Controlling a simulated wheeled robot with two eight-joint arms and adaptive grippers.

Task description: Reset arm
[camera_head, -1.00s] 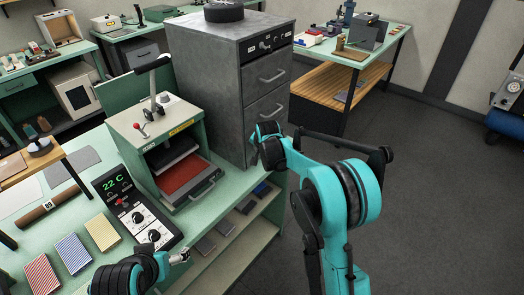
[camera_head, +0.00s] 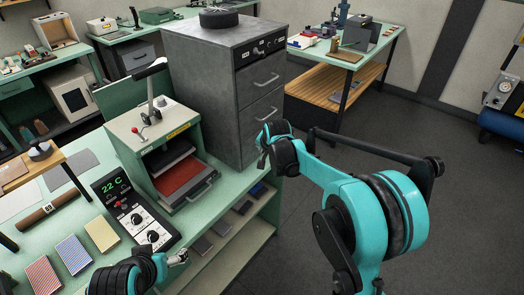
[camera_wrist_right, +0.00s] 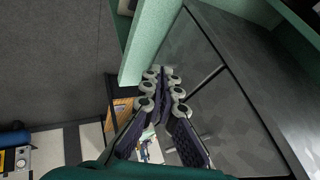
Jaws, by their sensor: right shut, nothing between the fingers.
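My right arm reaches in from the lower right of the head view, with its teal and black wrist end (camera_head: 270,145) beside the grey drawer cabinet. The right gripper's fingers are mostly hidden there. In the right wrist view, the right gripper (camera_wrist_right: 163,82) shows with its dark padded fingers drawn together at the tips, empty. The green bench edge and the cabinet lie close around it in that view. My left arm shows at the bottom left, and a small silver part of the left gripper (camera_head: 178,258) shows over the bench front; its fingers are unclear.
The grey drawer cabinet (camera_head: 205,92) stands behind the green heat press (camera_head: 158,130). A back table (camera_head: 365,38) stands beyond. The floor (camera_head: 455,150) at right is open.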

